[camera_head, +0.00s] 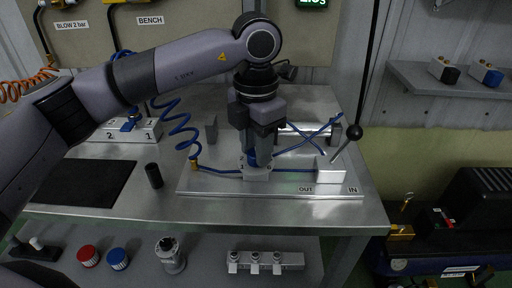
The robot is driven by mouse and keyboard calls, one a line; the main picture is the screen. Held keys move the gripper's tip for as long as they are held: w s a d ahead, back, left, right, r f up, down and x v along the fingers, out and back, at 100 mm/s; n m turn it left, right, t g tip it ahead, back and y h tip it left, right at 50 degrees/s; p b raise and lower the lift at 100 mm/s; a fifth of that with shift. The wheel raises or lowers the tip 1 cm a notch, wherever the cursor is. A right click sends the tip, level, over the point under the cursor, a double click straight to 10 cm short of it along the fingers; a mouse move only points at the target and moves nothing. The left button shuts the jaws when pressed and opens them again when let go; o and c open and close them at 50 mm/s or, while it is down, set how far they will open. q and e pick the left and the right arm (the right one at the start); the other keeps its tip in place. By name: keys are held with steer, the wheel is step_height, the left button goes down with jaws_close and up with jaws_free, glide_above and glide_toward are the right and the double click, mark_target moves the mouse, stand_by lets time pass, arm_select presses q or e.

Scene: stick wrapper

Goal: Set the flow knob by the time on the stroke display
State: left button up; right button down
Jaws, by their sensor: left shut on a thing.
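The stroke display (313,3) is at the top edge with green digits, cut off and hard to read. My left gripper (261,158) points straight down at the metal flow valve block (257,174) on the bench plate. It is shut on the blue flow knob (251,157) on top of that block. The fingers hide most of the knob and much of the block's dial marks. A cylinder (320,129) lies behind the gripper, partly hidden. My right gripper is not in view.
Blue hoses (181,124) run around the plate. A black cylinder (153,176) and dark mat (85,182) are left. A lower shelf holds several fittings.

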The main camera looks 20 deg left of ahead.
arm_select(q)
steer(key=m, duration=0.5)
steer(key=shift+m+b, duration=0.4)
stand_by(0.4)
steer(key=o, duration=1)
steer(key=shift+o, duration=0.2)
steer(key=shift+r, duration=0.15)
step_height(320, 180, up, 7)
steer(key=shift+f, duration=0.1)
